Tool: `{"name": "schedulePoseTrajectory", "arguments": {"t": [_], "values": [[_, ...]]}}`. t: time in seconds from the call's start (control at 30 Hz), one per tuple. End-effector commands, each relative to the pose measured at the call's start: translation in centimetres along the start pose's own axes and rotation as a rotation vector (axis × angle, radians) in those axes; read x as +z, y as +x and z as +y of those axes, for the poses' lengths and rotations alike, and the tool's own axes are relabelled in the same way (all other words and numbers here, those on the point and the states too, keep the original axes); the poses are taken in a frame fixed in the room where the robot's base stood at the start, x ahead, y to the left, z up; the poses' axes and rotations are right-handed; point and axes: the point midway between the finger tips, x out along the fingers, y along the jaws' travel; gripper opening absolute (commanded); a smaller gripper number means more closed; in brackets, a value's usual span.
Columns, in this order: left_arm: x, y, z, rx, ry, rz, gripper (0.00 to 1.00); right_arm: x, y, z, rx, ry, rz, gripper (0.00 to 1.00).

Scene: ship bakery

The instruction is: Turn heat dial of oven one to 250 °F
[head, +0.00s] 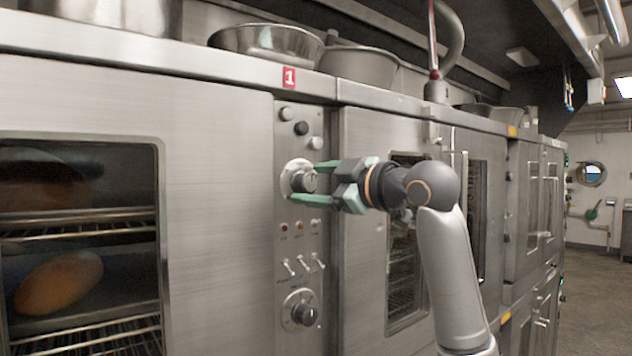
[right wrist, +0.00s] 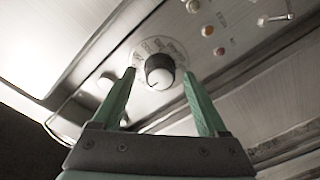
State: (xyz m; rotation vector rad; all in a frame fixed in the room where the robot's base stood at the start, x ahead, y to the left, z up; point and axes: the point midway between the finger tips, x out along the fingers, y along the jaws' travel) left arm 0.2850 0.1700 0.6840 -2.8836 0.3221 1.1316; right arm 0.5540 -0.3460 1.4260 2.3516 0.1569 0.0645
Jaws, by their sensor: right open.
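Oven one bears a red "1" tag (head: 289,77) at its top edge. Its upper round dial (head: 303,180), on the narrow control panel, has a pale scale ring. In the right wrist view the dial (right wrist: 159,72) shows a dark knob with a light face and a white pointer mark; the scale numbers are too small to read. My right gripper (head: 307,182) is open, with its green fingers pointing at the panel on either side of the knob. In the wrist view the fingers (right wrist: 159,76) show gaps to the knob. My left gripper is out of view.
Below the dial are small indicator lights (head: 299,227), toggle switches (head: 302,264) and a lower dial (head: 303,312). Round buttons (head: 301,128) sit above it. The oven door window (head: 80,230) shows loaves on racks. Metal bowls (head: 265,42) stand on top.

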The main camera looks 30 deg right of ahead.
Motion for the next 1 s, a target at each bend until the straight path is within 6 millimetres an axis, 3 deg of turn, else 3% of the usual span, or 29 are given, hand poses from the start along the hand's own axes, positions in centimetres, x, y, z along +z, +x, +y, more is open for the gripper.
{"name": "schedulePoseTrajectory", "arguments": {"t": [0.17,0.83,1.0], "values": [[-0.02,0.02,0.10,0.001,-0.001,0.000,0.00,0.01,0.01,-0.04,-0.001,0.000,0.000,0.75],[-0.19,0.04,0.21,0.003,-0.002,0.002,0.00,0.00,-0.03,-0.05,-0.001,0.001,0.000,0.00],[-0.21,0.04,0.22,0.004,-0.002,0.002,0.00,0.00,-0.02,-0.06,-0.002,0.002,0.000,0.00]]}}
